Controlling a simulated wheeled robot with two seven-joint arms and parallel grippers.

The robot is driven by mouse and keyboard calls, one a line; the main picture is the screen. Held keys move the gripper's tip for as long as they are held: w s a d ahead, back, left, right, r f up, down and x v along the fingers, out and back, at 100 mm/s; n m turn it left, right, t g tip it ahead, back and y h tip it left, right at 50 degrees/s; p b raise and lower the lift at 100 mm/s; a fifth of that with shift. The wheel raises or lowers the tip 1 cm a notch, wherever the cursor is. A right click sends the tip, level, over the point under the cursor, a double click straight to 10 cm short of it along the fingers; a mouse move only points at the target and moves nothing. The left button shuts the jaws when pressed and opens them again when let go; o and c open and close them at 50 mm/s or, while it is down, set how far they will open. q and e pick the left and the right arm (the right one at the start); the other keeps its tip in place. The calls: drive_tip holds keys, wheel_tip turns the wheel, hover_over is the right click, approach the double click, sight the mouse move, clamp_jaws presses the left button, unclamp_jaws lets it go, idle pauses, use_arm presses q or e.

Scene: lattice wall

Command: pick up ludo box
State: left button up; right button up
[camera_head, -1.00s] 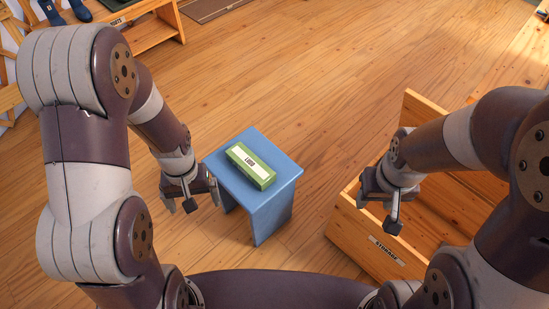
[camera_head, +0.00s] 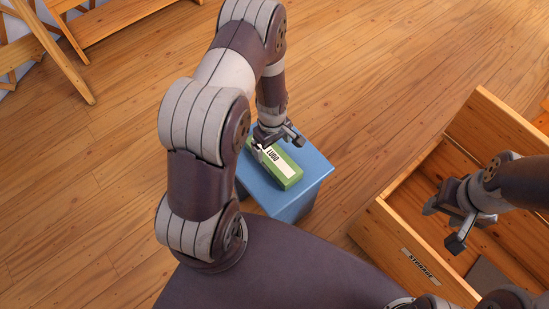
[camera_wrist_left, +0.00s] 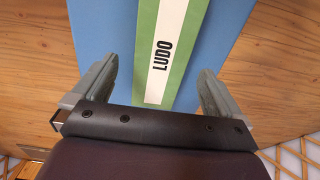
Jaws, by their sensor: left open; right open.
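The ludo box (camera_head: 282,168) is a green box with a white label reading LUDO. It lies on a small blue stool (camera_head: 299,201). My left gripper (camera_head: 277,143) is open above the left end of the box and covers part of it in the head view. In the left wrist view, the box (camera_wrist_left: 171,60) runs away from the open left gripper (camera_wrist_left: 158,95), lined up between its two fingers with a gap on each side. My right gripper (camera_head: 449,224) is open and empty over the storage crate.
A wooden crate labelled STORAGE (camera_head: 388,236) stands at the right, open at the top. Wooden furniture (camera_head: 97,28) stands at the upper left. The wood floor (camera_head: 370,75) behind the stool is clear.

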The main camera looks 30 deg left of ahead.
sight(273, 155)
use_arm(q)
drive_tip(key=f+b, duration=0.1)
drive_tip(key=f, duration=0.1)
drive_tip(key=f+b, duration=0.1)
drive_tip(key=f, duration=0.2)
drive_tip(key=shift+s+d+f, duration=0.2)
drive_tip(key=shift+f, duration=0.55)
drive_tip(key=shift+r, duration=0.1)
drive_tip(key=shift+c, duration=0.3)
drive_tip(key=c, duration=1.1)
